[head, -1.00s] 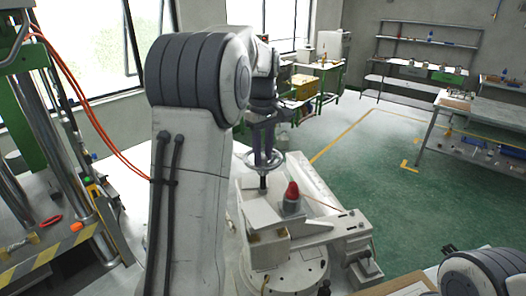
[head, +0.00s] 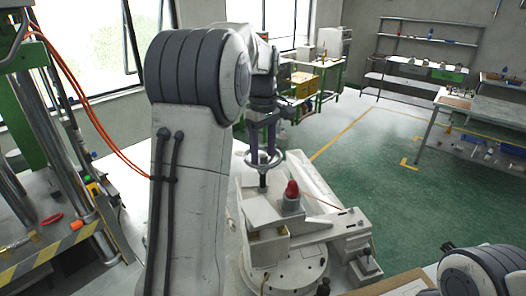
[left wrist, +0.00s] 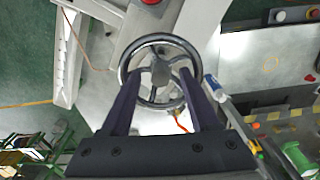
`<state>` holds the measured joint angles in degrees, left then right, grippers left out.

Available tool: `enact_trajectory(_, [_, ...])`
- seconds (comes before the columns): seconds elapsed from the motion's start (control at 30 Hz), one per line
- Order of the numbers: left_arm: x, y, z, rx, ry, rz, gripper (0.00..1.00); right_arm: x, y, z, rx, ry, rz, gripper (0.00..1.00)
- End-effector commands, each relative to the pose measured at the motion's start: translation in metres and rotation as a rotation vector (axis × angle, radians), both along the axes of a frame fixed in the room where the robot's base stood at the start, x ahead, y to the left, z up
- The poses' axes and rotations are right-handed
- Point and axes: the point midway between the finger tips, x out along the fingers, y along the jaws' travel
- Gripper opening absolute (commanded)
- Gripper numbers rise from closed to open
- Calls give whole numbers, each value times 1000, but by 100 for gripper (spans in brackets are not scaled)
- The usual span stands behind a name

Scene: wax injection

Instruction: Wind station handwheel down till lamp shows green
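The handwheel (head: 279,161) is a grey spoked ring on a short dark upright shaft above the white station (head: 262,212). In the left wrist view the handwheel (left wrist: 160,107) lies face-on below the gripper, with its hub between the fingers. My left gripper (head: 262,152) points down at the wheel. Its two fingers (left wrist: 158,73) stand apart, overlapping the rim on either side of the hub; contact is unclear. The lamp (head: 292,190) beside the wheel shows red, not green. My right gripper is out of view.
A press with steel columns (head: 62,130) and orange hoses stands at the left. A bench (head: 465,112) and shelves (head: 420,72) stand at the back right. The green floor (head: 400,210) between is clear. A cardboard-coloured surface (head: 390,287) is at the front.

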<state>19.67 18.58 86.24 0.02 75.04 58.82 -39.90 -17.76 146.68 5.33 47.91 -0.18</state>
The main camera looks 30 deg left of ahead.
Motion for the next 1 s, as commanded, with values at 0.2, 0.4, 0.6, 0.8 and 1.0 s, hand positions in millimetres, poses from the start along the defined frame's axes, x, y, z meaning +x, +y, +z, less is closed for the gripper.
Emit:
enact_trajectory(0.2, [0,0,0,0,1,0,62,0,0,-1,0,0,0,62])
enact_trajectory(0.4, [1,0,22,1,-3,0,62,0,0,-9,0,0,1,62])
enact_trajectory(0.6, [1,0,62,1,-3,0,62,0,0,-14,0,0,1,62])
enact_trajectory(0.8, [1,0,91,1,-1,0,62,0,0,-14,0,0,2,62])
enact_trajectory(1.0, [0,0,103,0,0,0,62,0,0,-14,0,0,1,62])
